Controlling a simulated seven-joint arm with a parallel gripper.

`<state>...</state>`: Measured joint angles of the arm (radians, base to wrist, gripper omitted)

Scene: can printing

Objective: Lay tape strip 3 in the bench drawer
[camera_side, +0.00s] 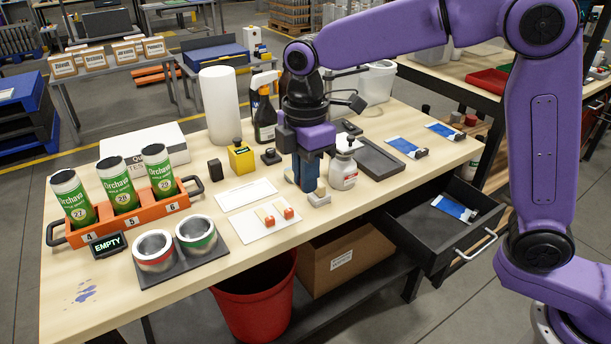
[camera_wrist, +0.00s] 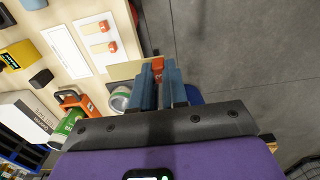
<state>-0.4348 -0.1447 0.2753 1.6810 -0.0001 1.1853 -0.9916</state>
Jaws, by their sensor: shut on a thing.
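My gripper (camera_side: 307,186) is above the bench, to the right of the white card (camera_side: 248,228). In the wrist view its blue fingers (camera_wrist: 160,72) are shut on the red end of a tan tape strip (camera_wrist: 125,70). The strip sticks out to the left of the fingers; its number cannot be read. Two more tape strips with red ends (camera_side: 265,217) (camera_side: 285,210) lie on the white card. The bench drawer (camera_side: 415,235) is pulled open at the right front, with a blue and white packet (camera_side: 455,208) inside.
A white bottle (camera_side: 343,165) stands close to the right of my gripper. A dark tray (camera_side: 378,160) and two blue-and-white packets (camera_side: 407,147) (camera_side: 441,130) lie farther right on the bench. The drawer floor left of its packet looks bare. A red bin (camera_side: 255,300) stands below the bench.

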